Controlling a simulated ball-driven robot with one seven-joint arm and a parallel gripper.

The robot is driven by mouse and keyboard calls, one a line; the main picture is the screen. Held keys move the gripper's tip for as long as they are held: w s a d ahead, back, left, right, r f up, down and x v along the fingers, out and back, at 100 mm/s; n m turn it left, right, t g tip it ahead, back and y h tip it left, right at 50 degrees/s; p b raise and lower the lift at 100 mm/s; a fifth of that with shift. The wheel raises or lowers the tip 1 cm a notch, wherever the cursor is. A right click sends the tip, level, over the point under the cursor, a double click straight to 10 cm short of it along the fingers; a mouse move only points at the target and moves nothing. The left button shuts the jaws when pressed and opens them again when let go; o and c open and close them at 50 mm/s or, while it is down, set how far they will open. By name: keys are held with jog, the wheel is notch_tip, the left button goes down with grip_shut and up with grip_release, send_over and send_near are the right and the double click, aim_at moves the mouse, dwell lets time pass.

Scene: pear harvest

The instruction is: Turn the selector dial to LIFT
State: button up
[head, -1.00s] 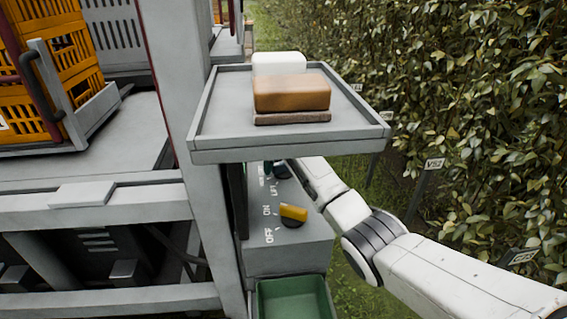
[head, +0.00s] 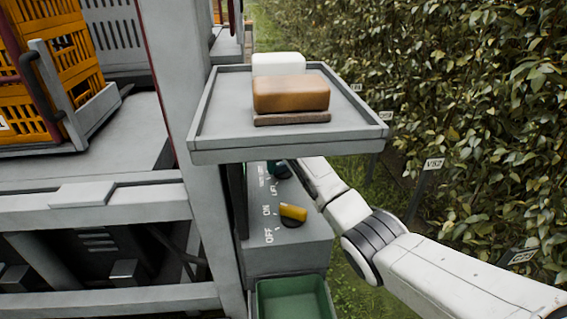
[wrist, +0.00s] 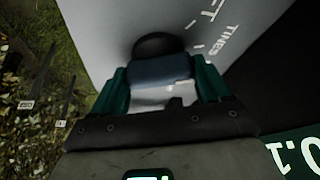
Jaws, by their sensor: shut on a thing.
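The selector dial (wrist: 160,68) is a dark blue-grey knob on a round black base, on the grey control panel (wrist: 105,35). In the wrist view, my gripper (wrist: 162,84) has its two teal fingers on either side of the knob and is shut on it. The lettering TINES and the end of LIFT show on the panel to the right of the dial. Which label the dial points at, I cannot tell. In the head view, my gripper (head: 277,170) is mostly hidden beneath the tray, close to the LIFT lettering.
A yellow OFF/ON switch (head: 293,212) sits nearer on the same panel. A grey tray (head: 225,125) with a brown block and a white block overhangs the panel. A green bin (head: 262,300) is below. A leafy hedge (head: 470,110) stands at the right.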

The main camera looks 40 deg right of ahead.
aim_at(292, 175)
jog(key=shift+r, duration=0.1)
jog(key=n+y+p, duration=0.1)
jog(key=n, duration=0.3)
jog(key=shift+w, duration=0.1)
jog(key=shift+n+y+b, duration=0.45)
jog(key=shift+n+y, duration=0.55)
jog(key=shift+n, duration=0.8)
jog(key=o, duration=1)
jog(key=shift+w, duration=0.1)
jog(key=shift+d, duration=0.1)
jog(key=b+v, duration=0.1)
jog(key=v, duration=0.6)
jog(key=shift+r, duration=0.25)
